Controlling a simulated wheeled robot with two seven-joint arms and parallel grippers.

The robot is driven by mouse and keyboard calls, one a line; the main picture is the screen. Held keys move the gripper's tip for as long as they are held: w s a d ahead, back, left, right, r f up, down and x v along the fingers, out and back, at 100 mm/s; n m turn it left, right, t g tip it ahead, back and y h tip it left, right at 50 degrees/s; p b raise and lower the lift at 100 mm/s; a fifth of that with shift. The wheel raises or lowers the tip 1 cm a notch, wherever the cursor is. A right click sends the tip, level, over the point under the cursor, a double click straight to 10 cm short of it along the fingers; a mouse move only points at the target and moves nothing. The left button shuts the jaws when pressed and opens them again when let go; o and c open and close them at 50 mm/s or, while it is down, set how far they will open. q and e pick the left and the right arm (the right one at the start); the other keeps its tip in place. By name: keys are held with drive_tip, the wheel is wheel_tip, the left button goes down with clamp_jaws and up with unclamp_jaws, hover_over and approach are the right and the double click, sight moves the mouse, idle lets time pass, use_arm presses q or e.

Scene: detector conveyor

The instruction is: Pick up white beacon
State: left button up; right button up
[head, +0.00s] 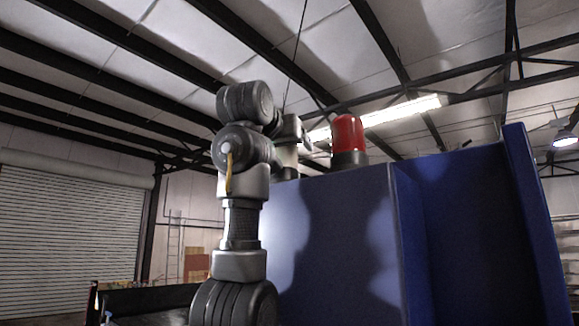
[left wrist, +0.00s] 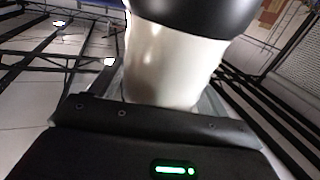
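The white beacon (left wrist: 170,65) fills the upper middle of the left wrist view, a smooth white body with a black part (left wrist: 195,14) at its far end. It sits right in front of my left gripper (left wrist: 160,108), in line with the finger space. Only slivers of the fingers show beside the beacon, so I cannot tell whether they are closed on it. In the head view my left arm rises at centre left, with its wrist above the blue cabinet. My right gripper is in neither view.
A red beacon (head: 348,133) on a dark base stands on top of the blue cabinet (head: 330,235), right of my left wrist. The cabinet's raised blue side panel (head: 535,225) is at the right. A roller door (head: 70,235) is far left.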

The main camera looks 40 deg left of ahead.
use_arm(q)
drive_tip(key=shift+s+d+r, duration=0.1)
drive_tip(key=shift+s+r, duration=0.1)
drive_tip(key=shift+s, duration=0.3)
drive_tip(key=shift+s+d+r, duration=0.1)
drive_tip(key=shift+s+r, duration=0.05)
drive_tip(key=shift+s, duration=0.3)
drive_tip(key=c, duration=0.5)
drive_tip(key=shift+w+d, duration=0.35)
drive_tip(key=shift+d, duration=0.1)
drive_tip(key=c, duration=0.5)
drive_tip(key=shift+w+f, duration=0.1)
drive_tip(key=shift+w, duration=0.1)
drive_tip(key=shift+c, duration=1)
drive_tip(key=shift+a, duration=0.15)
drive_tip(key=shift+c, duration=1.4)
drive_tip(key=shift+s+a+r+b, duration=0.15)
drive_tip(key=shift+r+b, duration=0.15)
drive_tip(key=shift+r, duration=1.2)
drive_tip(key=s+d+r, duration=0.7)
drive_tip(key=s+r, duration=0.3)
drive_tip(key=s, duration=0.1)
drive_tip(key=shift+s+d, duration=0.15)
drive_tip(key=shift+d, duration=0.25)
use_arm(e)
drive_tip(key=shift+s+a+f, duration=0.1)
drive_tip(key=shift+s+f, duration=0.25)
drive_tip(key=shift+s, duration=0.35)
